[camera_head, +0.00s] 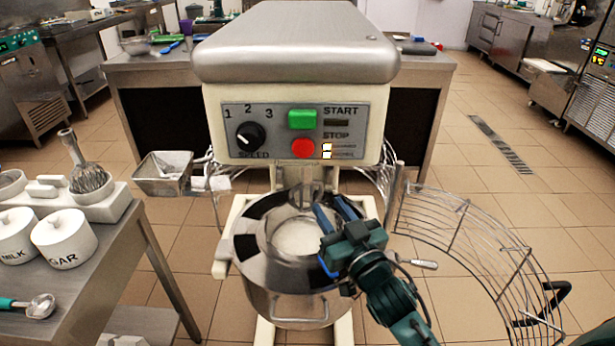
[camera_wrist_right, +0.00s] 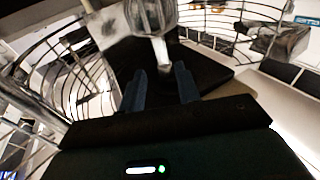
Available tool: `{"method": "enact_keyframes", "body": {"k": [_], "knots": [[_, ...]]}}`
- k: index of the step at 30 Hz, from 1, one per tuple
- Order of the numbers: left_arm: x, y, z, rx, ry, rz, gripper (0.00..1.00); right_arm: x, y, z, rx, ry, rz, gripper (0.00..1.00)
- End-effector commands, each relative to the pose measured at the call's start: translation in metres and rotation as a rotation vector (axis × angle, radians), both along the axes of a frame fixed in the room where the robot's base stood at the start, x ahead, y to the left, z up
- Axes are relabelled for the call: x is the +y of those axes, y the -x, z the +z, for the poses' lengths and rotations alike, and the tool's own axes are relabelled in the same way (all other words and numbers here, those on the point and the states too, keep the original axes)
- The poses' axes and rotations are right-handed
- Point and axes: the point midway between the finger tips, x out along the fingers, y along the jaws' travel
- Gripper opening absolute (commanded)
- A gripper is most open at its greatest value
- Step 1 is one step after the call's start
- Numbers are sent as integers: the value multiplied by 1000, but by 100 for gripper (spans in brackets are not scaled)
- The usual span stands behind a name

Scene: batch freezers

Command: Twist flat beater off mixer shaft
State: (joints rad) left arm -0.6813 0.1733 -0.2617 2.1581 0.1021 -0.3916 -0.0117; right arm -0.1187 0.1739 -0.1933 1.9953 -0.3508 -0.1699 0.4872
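The mixer (camera_head: 295,60) stands in the middle of the head view, with its steel bowl (camera_head: 290,305) below the head. The shaft and flat beater cannot be made out in the head view. In the right wrist view a pale metal part (camera_wrist_right: 158,48), either shaft or beater, hangs just beyond my fingertips. My right gripper (camera_head: 330,212) is over the bowl's right side, under the mixer head. In the wrist view its two dark fingers (camera_wrist_right: 160,85) are apart with nothing visible between them. My left gripper is not in view.
The wire guard (camera_head: 465,235) is swung out to the right of the bowl, beside my right arm. A table at left holds white jars (camera_head: 64,238), a whisk (camera_head: 90,175) and a scoop (camera_head: 40,306). A steel hopper (camera_head: 165,172) is left of the mixer.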

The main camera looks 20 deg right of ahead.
Motion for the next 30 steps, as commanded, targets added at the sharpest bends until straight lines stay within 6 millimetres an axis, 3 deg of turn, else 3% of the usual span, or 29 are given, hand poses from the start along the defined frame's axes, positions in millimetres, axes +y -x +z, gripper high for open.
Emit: {"method": "enact_keyframes", "body": {"k": [21, 30], "knots": [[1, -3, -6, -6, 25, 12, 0, 15, -85, 11, -1, 0, 0, 33], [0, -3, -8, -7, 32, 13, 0, 19, -107, 13, 0, 1, 0, 33]]}}
